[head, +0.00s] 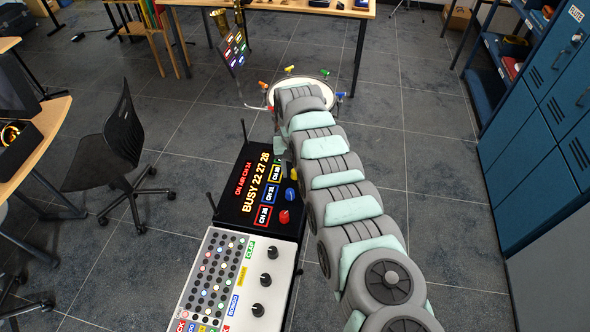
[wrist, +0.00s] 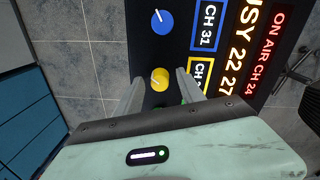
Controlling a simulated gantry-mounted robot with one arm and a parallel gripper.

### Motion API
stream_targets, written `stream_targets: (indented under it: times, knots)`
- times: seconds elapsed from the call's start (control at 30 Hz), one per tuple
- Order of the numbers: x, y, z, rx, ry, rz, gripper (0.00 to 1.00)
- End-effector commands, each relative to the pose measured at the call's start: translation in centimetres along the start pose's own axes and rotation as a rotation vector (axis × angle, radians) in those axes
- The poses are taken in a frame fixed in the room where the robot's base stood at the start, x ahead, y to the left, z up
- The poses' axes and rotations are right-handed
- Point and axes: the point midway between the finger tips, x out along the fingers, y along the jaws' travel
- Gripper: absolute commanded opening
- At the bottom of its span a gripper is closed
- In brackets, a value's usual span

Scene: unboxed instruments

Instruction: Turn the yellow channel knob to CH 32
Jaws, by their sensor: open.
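The yellow channel knob (wrist: 160,78) is on the black console (head: 228,198), seen in the wrist view with a pale pointer mark. My gripper (wrist: 160,77) is open, with one finger on each side of the yellow knob. I cannot tell if the fingers touch it. The yellow-framed channel label (wrist: 200,73) beside the knob is partly hidden by a finger, and its number is cut off.
A blue knob (wrist: 162,21) beside a CH 31 label and a red knob (head: 285,217) share the console. The console shows ON AIR CH 24 and BUSY 22 27 28. A pale button panel (head: 222,272) stands in front. A drum (head: 301,83) is behind, blue cabinets (head: 540,130) right.

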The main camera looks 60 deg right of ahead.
Motion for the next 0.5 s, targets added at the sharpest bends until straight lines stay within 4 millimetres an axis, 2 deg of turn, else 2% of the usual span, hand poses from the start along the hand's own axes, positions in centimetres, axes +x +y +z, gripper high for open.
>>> stream_targets:
  times: [0.17,0.5]
  knots:
    - [-0.02,0.01,0.02,0.000,-0.001,0.000,0.45]
    - [0.00,0.02,0.04,0.000,-0.001,0.000,0.17]
